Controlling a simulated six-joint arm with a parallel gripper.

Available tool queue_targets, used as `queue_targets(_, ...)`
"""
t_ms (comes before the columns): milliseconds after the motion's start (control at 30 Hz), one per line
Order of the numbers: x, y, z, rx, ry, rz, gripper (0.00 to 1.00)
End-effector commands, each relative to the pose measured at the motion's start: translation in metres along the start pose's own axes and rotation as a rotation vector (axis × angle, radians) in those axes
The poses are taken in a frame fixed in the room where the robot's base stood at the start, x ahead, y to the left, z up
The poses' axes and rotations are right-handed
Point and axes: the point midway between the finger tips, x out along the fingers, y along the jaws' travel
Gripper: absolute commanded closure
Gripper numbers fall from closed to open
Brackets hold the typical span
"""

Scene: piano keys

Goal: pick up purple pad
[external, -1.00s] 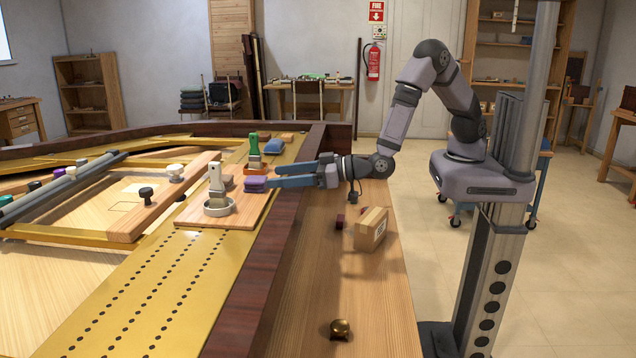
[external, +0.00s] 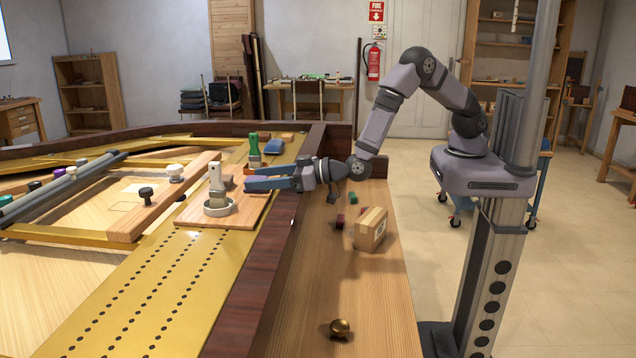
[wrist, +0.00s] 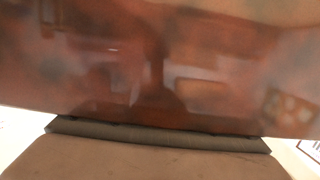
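The purple pad does not show clearly now; the fingers of my gripper (external: 252,179) cover the place where it lay on the wooden board (external: 187,215). I cannot tell whether it is between the fingers or behind them. The two blue fingers point left, with a gap between them, low over the board's right side. The wrist view shows mostly a blurred, glossy reddish-brown surface, and the pad cannot be made out there.
The dark wooden rim (external: 262,270) runs below my wrist.

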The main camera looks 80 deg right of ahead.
Motion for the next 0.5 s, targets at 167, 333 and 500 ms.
queue_targets(167,-0.0002,0.0000,-0.0001,0.000,0.000,0.000,0.80)
queue_targets(333,-0.0003,-0.0001,-0.0004,0.000,0.001,0.000,0.80)
queue_targets(500,-0.0005,-0.0002,-0.0025,0.001,0.001,0.000,0.80)
